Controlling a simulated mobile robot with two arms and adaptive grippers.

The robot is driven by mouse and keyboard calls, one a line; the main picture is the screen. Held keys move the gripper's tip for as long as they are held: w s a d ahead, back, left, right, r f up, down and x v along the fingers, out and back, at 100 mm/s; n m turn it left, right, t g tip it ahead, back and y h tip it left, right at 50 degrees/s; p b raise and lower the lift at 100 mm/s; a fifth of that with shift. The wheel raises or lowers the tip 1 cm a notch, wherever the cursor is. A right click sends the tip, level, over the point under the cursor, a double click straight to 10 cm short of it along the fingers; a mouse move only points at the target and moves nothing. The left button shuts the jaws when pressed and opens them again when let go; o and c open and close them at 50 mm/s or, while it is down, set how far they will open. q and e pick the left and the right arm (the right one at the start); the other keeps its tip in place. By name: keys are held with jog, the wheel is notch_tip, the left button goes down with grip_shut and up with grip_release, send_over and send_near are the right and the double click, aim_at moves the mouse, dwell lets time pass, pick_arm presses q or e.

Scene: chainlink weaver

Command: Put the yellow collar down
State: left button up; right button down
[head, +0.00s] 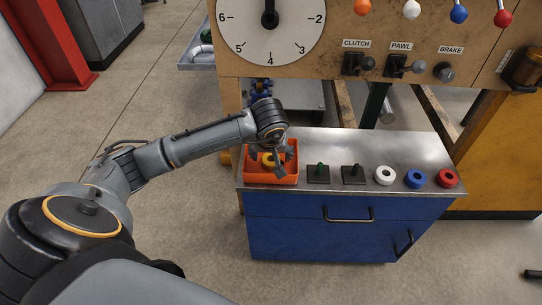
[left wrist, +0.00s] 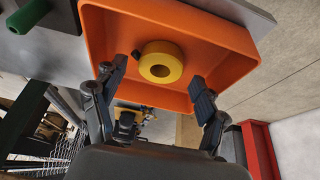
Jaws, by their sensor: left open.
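The yellow collar (head: 267,162) lies in the orange tray (head: 284,178) at the left end of the metal bench top. In the left wrist view the collar (left wrist: 173,56) rests inside the tray (left wrist: 222,33), with bare tray floor around it. My left gripper (head: 281,163) is over the tray, its fingers spread. In the head view the gripper partly hides the collar. My right gripper is not in view.
Right of the tray stand a green-topped peg on a dark plate (head: 318,174) and a black-topped one (head: 353,175). Further right lie white (head: 384,168), blue (head: 417,173) and red (head: 448,172) collars. The bench top behind them is clear. A dial panel (head: 335,70) rises behind.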

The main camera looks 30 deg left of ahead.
pick_arm(q)
jog(key=p+v, duration=0.1)
jog(key=v, duration=0.9)
jog(key=shift+s+r, duration=0.2)
jog(key=shift+r, duration=0.1)
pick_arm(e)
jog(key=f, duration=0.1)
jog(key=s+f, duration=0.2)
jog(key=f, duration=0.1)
